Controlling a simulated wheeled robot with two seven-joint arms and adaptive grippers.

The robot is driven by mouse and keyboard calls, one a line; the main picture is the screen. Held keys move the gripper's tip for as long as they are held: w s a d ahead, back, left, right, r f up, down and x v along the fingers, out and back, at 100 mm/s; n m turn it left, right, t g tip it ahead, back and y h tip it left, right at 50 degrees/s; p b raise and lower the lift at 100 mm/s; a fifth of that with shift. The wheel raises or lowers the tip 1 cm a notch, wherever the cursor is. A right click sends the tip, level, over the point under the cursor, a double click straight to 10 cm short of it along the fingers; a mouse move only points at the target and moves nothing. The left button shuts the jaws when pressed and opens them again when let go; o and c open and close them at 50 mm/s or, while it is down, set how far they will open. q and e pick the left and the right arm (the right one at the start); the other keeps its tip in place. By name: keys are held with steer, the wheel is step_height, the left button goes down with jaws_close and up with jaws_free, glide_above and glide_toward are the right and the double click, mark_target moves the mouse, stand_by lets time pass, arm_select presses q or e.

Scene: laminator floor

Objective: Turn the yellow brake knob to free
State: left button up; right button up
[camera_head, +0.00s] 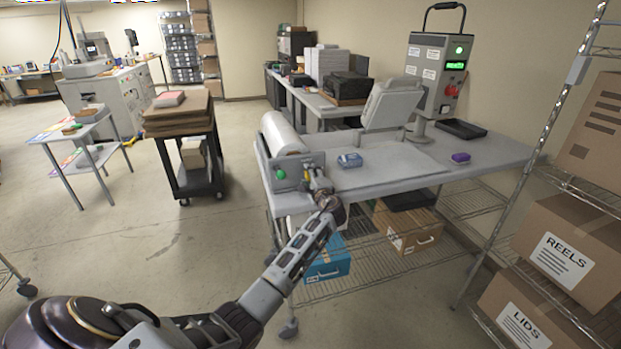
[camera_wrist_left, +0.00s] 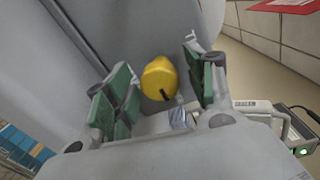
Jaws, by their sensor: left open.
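The yellow brake knob (camera_wrist_left: 159,78) is round with a dark pointer mark on its lower right edge in the left wrist view. It sits on the grey face of the roll unit (camera_head: 310,158) at the left end of the bench. My left gripper (camera_wrist_left: 163,72) is open, with green-padded fingers on either side of the knob; a gap shows on the right side. I cannot tell whether either pad touches it. In the head view my left gripper (camera_head: 312,174) is at the unit's end plate and largely hides the knob. My right gripper is not in view.
A green knob (camera_head: 280,173) is on the same end plate, left of my gripper. A blue pack (camera_head: 350,160) and a purple block (camera_head: 460,158) lie on the bench (camera_head: 400,165). A control box (camera_head: 436,75) stands behind. Shelving with cartons (camera_head: 566,245) is at the right.

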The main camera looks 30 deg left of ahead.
arm_select(q)
steer(key=shift+v, duration=1.15)
steer(key=v, duration=0.9)
steer(key=shift+s+d, duration=0.25)
steer(key=shift+d, duration=0.05)
